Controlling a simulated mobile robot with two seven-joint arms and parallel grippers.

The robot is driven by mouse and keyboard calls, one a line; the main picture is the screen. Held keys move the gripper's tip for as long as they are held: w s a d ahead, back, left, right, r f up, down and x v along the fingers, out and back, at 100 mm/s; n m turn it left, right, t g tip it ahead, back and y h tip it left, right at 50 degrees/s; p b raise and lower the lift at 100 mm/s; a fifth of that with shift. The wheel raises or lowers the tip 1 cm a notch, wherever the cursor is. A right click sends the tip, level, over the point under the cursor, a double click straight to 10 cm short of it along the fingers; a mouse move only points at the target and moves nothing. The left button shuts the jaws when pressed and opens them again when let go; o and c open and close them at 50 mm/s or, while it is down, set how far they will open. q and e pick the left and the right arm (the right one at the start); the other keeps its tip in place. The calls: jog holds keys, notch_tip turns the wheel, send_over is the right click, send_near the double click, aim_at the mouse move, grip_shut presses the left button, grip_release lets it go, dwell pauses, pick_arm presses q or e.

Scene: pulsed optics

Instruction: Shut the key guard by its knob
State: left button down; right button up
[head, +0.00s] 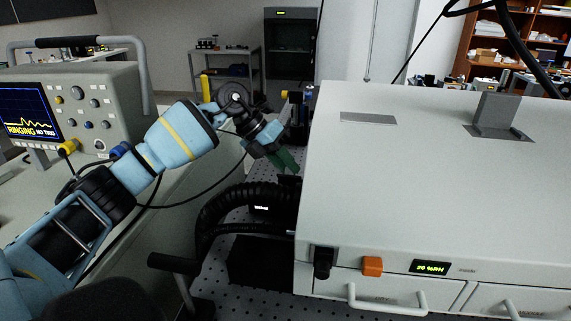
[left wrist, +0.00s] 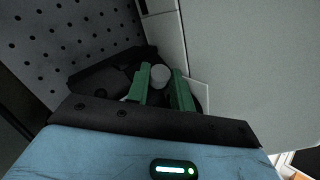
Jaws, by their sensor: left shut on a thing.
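My left gripper (head: 286,160) reaches down beside the left side of the large pale grey housing (head: 400,200). In the left wrist view its two green fingers (left wrist: 161,90) are closed on a small round grey knob (left wrist: 160,75), which shows between their tips. The fingers and the housing hide the knob in the head view. The key guard itself cannot be made out clearly, nor can how far it is swung. My right gripper is in neither view.
A perforated optical table (head: 235,285) lies below, with a thick black ribbed hose (head: 225,205) near the gripper. An oscilloscope (head: 85,110) stands at left. Orange button (head: 372,266), display (head: 430,267) and drawer handles are on the housing's front.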

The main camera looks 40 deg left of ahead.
pick_arm(q)
jog(key=shift+s+d+f+m+t+y, duration=0.15)
jog(key=shift+s+m+t+y, duration=0.15)
jog(key=shift+s+t, duration=0.25)
jog(key=shift+s+d+f+m+t+y, duration=0.15)
jog(key=shift+s+f+m+t+y, duration=0.1)
jog(key=shift+t, duration=0.35)
jog(key=shift+s+d+f+m+t+y, duration=0.15)
jog(key=shift+s+m+t, duration=0.1)
jog(key=shift+t, duration=0.3)
jog(key=shift+w, duration=0.1)
jog(key=c, duration=1.2)
grip_release()
jog(key=shift+r, duration=0.1)
jog(key=v, duration=0.7)
jog(key=shift+s+a+r, duration=0.15)
jog(key=shift+s+r, duration=0.05)
jog(key=shift+r, duration=0.05)
